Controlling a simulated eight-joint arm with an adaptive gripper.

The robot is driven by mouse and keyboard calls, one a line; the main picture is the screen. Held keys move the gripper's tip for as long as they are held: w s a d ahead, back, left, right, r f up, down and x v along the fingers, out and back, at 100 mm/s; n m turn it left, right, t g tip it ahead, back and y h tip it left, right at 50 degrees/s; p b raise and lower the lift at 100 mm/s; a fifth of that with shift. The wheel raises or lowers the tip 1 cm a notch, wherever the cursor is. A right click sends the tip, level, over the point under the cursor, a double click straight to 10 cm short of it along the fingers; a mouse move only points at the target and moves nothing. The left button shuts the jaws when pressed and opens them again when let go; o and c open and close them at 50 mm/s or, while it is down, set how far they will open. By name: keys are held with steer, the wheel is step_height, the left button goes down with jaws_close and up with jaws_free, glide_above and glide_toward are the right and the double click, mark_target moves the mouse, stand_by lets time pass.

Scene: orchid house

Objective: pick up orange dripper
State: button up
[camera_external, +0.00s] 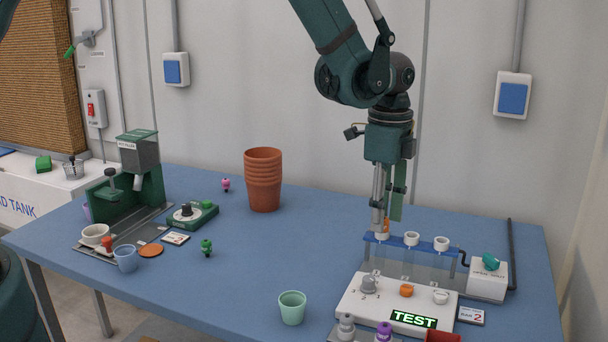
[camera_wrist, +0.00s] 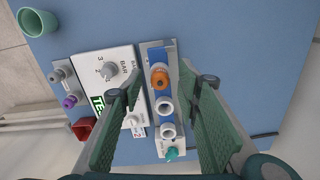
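The orange dripper (camera_wrist: 159,78) sits in the end hole of the blue-topped rack (camera_wrist: 156,56), in line with white-rimmed holders. In the external view only a sliver of the orange dripper (camera_external: 387,226) shows, beside my fingers. My gripper (camera_wrist: 161,73) is open, pointing down, with one green finger on each side of the rack and the dripper between the tips in the picture. In the external view my gripper (camera_external: 386,218) is over the left end of the rack (camera_external: 425,246). I cannot tell whether the fingers touch the dripper.
A white test box (camera_external: 367,308) with knobs, one of them orange (camera_external: 406,290), stands in front of the rack. A white block with a teal piece (camera_external: 490,262) is at its right end. A mint cup (camera_external: 292,308) and terracotta pots (camera_external: 263,180) stand to the left.

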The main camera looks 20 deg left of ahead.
steer(key=shift+f, duration=0.1)
stand_by(0.5)
steer(key=c, duration=0.8)
steer(key=shift+r+b, duration=0.6)
steer(key=shift+r, duration=4.4)
